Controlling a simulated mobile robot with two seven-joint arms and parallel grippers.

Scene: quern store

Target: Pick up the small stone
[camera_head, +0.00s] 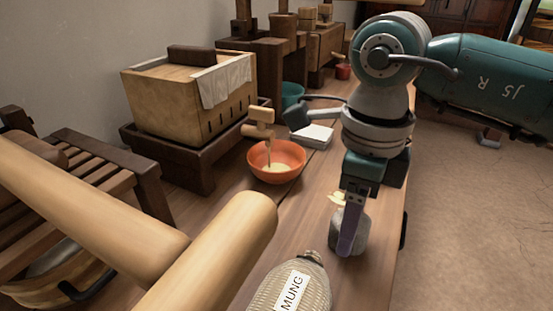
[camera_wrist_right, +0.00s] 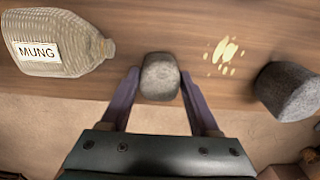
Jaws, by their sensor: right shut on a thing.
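The small stone (camera_wrist_right: 160,78), grey-brown and rounded, sits between the two purple fingers of my right gripper (camera_wrist_right: 158,92) in the right wrist view. In the head view my right gripper (camera_head: 349,238) points down over the wooden counter, shut on the stone (camera_head: 363,235), which is partly hidden by a finger. The stone is at or very near the counter top; I cannot tell whether it touches. My left gripper is not in view.
A MUNG bag (camera_head: 290,286) lies nearby. Pale yellow bits (camera_wrist_right: 224,52) and a larger dark grey stone (camera_wrist_right: 288,92) are on the other side. An orange bowl (camera_head: 277,162) stands farther back. Thick wooden bars (camera_head: 212,250) cross the foreground. The counter's edge is at the right.

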